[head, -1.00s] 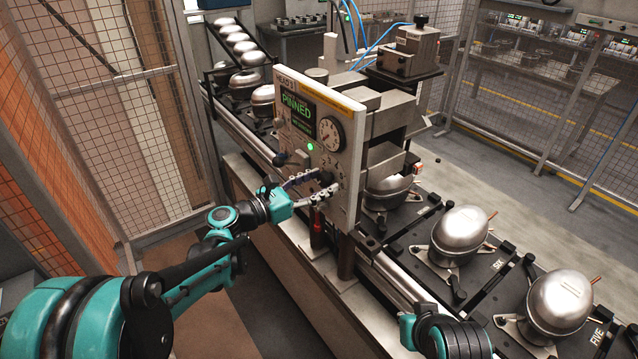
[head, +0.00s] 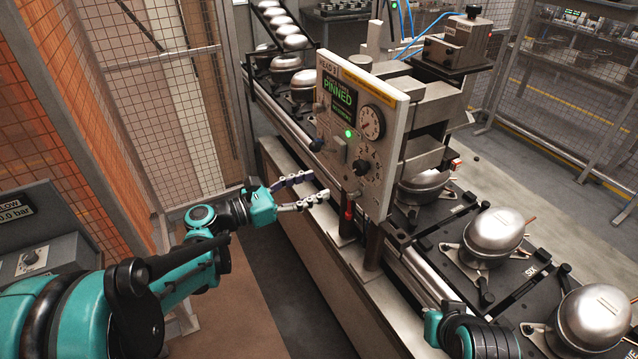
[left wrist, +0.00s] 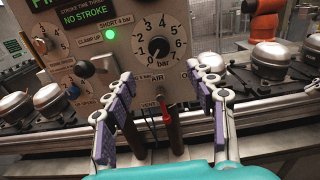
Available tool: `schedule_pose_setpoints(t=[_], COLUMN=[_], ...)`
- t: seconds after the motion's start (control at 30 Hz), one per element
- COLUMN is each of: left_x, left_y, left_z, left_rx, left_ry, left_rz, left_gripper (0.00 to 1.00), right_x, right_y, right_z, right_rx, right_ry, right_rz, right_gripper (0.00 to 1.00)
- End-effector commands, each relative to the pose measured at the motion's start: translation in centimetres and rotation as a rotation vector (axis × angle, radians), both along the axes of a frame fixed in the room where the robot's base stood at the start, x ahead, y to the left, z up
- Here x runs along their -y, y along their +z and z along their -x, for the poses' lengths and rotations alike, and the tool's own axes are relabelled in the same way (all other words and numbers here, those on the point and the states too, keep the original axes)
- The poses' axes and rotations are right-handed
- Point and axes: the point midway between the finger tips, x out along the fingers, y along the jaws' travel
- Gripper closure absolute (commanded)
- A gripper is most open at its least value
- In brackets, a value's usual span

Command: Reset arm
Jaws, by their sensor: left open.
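My left gripper (head: 309,190) is open and empty, in front of the lower left part of the control panel (head: 350,130). In the left wrist view its two purple-padded fingers (left wrist: 160,95) stand apart, with the panel's gauge dial (left wrist: 160,37) beyond and above them. Nothing is between the fingers. The panel reads PINNED in green and has a lit green lamp (head: 350,133). A black knob (head: 361,167) sits low on the panel. In the head view part of my right arm (head: 470,335) shows at the bottom; its gripper is out of frame.
Silver compressors (head: 493,236) sit on black pallets along the conveyor (head: 440,290). A mesh fence (head: 170,110) stands at the left. A grey box with a knob (head: 38,245) is at the far left. Floor between fence and conveyor is free.

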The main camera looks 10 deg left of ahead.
Motion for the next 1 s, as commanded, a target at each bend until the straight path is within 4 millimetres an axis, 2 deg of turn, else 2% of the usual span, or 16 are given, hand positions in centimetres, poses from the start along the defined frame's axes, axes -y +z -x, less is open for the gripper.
schedule_pose_setpoints(t=[0.37,0.47,0.57,0.63,0.73,0.87,1.0], left_x=[0.1,0.6,1.9,2.7,2.8,1.0,-2.4], left_y=[0.0,-0.5,-2.1,-3.9,-7.0,-10.5,-13.2], left_z=[0.0,0.6,2.4,4.4,8.0,12.8,17.1], left_rx=[0.001,0.026,0.1,0.186,0.345,0.578,0.828], left_ry=[0.0,-0.003,-0.02,-0.055,-0.152,-0.356,-0.651], left_rz=[-0.005,-0.077,-0.283,-0.502,-0.866,-1.329,-1.76], left_gripper=[0.44,0.44,0.44,0.44,0.44,0.44,0.44], right_x=[0.0,0.0,0.0,0.0,0.0,0.0,0.0], right_y=[0.0,-0.1,-0.3,-0.4,-0.7,-1.0,-1.3], right_z=[0.0,0.0,0.0,0.0,0.0,0.0,0.0], right_rx=[0.0,0.0,0.0,0.0,0.0,0.0,0.0], right_ry=[0.0,0.0,0.0,0.0,0.0,0.0,0.0], right_rz=[0.0,0.0,0.0,0.0,0.0,0.0,0.0], right_gripper=[1.0,1.0,1.0,1.0,1.0,1.0,1.0])
